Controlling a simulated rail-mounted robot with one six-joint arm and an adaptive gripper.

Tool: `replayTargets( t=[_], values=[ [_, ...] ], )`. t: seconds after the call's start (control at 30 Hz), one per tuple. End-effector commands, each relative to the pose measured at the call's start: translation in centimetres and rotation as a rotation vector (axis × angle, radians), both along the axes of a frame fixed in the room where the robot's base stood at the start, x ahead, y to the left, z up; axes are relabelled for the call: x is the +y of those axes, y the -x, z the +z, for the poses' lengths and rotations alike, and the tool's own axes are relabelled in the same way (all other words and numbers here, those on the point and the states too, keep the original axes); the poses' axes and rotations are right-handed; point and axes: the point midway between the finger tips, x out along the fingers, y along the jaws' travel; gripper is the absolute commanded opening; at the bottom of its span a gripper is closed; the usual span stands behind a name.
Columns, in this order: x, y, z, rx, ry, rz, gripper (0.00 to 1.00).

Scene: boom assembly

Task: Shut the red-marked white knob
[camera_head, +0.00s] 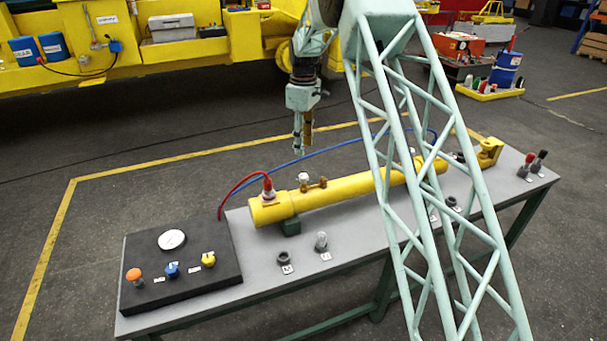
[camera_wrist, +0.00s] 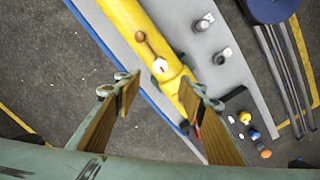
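The white knob (camera_head: 303,177) sits on top of the yellow cylinder (camera_head: 345,190), near its left end and beside a brass fitting (camera_head: 314,184). In the wrist view the white knob (camera_wrist: 160,66) shows a small red mark on its face. My gripper (camera_head: 303,148) hangs above the cylinder, pointing down and apart from the knob. In the wrist view my gripper (camera_wrist: 158,87) is open and empty, its two fingers spread wide. The knob appears just beyond the fingertips, between their lines. Part of the cylinder is hidden behind my lattice arm link in the head view.
The cylinder lies on a grey table (camera_head: 255,268). A black panel (camera_head: 205,275) with a gauge and orange, blue and yellow knobs is at the left. A red hose (camera_head: 236,186) joins the cylinder's left end; a blue hose (camera_head: 330,150) runs behind. Small fittings (camera_head: 321,242) stand in front.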

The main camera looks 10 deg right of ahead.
Motion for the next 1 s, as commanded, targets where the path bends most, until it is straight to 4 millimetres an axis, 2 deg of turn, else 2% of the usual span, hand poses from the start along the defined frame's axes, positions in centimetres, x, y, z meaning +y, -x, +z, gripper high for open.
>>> replayTargets(
  t=[0.27, 0.47, 1.0],
  values=[
    [0.0, 0.0, -0.6, 0.000, 0.000, 0.000, 0.37],
    [0.0, 0.1, -2.0, 0.001, 0.000, 0.000, 0.37],
    [0.0, 0.1, -8.9, 0.001, 0.000, 0.000, 0.37]
  ],
)
